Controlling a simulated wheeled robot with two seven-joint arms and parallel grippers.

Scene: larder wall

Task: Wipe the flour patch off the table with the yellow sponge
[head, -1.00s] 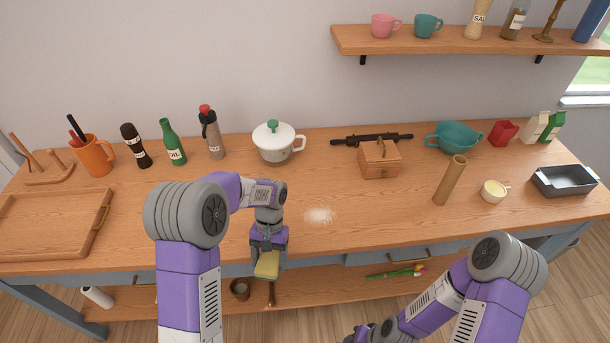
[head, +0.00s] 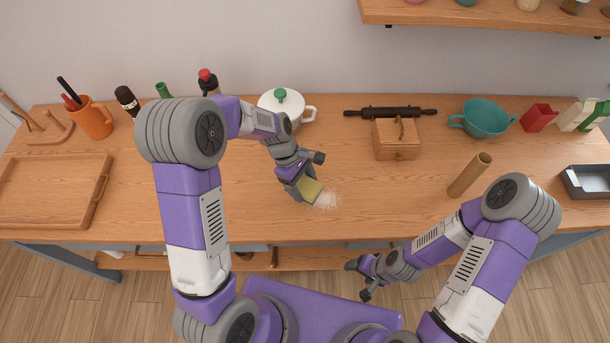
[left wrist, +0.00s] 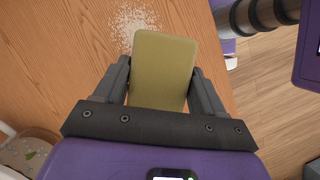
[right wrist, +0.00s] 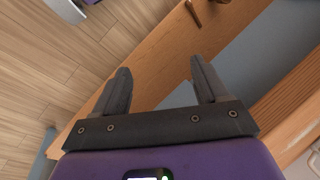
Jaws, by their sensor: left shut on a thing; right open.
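The yellow sponge (head: 311,190) is held in my left gripper (head: 303,188), which is shut on it. In the left wrist view the sponge (left wrist: 162,68) sits between the two fingers. The white flour patch (head: 326,200) lies on the wooden table (head: 240,205), partly hidden by the sponge at its left. In the left wrist view the flour (left wrist: 130,22) shows beside the sponge's far end. I cannot tell whether the sponge touches the table. My right gripper (head: 358,279) is open and empty, out in front of the table's front edge; it also shows in the right wrist view (right wrist: 160,82).
A white lidded pot (head: 283,107) stands behind my left gripper. A wooden box (head: 397,140), a rolling pin (head: 390,112) and a cardboard tube (head: 469,175) are to the right. A wooden tray (head: 50,190) lies at the left. Table around the flour is clear.

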